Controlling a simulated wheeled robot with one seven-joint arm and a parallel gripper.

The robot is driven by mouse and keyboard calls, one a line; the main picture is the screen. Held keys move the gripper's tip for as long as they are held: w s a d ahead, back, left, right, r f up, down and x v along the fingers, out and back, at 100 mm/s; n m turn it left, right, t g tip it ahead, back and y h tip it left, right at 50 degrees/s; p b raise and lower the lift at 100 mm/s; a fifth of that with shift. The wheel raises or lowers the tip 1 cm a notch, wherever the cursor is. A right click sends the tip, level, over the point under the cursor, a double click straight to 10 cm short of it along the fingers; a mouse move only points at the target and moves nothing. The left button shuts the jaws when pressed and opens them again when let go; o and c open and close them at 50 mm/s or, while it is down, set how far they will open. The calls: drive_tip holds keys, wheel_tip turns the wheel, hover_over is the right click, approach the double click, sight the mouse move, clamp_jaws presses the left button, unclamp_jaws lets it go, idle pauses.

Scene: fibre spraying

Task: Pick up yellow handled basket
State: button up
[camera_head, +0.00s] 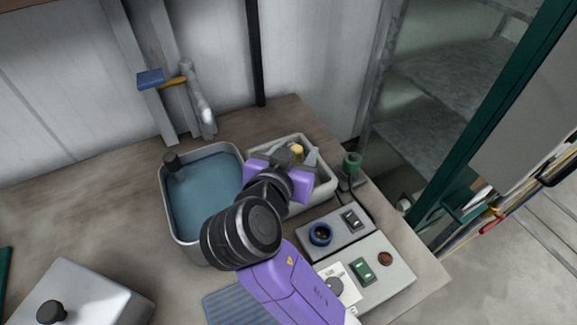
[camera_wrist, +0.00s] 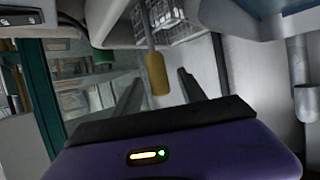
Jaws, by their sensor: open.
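The yellow handle (camera_wrist: 157,74) of the basket shows upright between the two dark fingers of my gripper (camera_wrist: 160,78) in the wrist view. The fingers stand apart on both sides of it, with gaps visible. The wire basket (camera_wrist: 180,30) joined to the handle is partly seen at the top of that view. In the head view the handle's yellow end (camera_head: 297,150) shows among the fingers of my gripper (camera_head: 296,157), over a light grey rectangular container (camera_head: 325,188). My gripper and arm hide most of the basket there.
A grey bath of bluish liquid (camera_head: 205,200) stands left of the container. The table's right edge is close.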

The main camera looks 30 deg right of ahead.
drive_tip(key=shift+w+d+f, duration=0.1)
drive_tip(key=shift+w+d, duration=0.05)
clamp_jaws()
idle(1.4)
